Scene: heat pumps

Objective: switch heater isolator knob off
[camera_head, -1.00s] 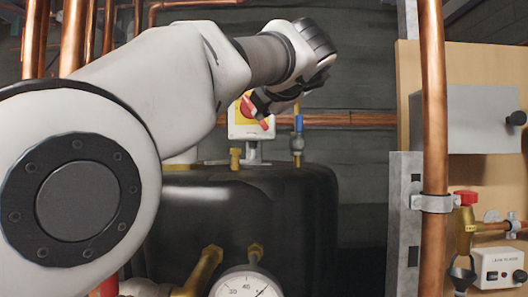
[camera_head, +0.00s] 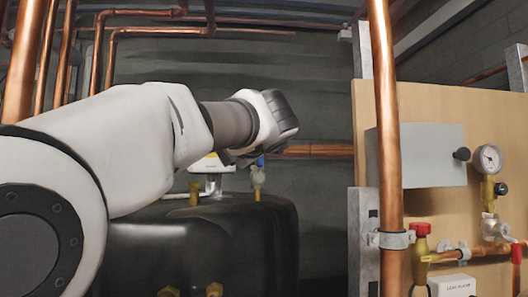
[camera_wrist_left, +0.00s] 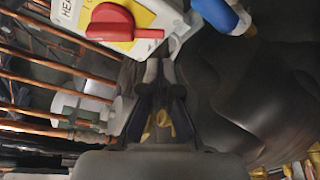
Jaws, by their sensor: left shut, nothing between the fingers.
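The heater isolator is a pale box (camera_wrist_left: 64,12) with a yellow plate and a red knob (camera_wrist_left: 120,27). It fills the top left of the left wrist view. The knob's handle lies level across the plate, pointing right. In the head view only the lower part of the isolator box (camera_head: 208,165) shows above the black tank; my left arm hides the knob. My left gripper (camera_wrist_left: 160,70) is shut and empty. In the wrist view its tips are just below the box and knob, apart from the knob. My right gripper is not in view.
A blue-handled valve (camera_wrist_left: 220,14) stands right beside the isolator. The black tank (camera_head: 230,235) lies below. A vertical copper pipe (camera_head: 388,120) and a wooden panel (camera_head: 440,110) with a grey box stand to the right.

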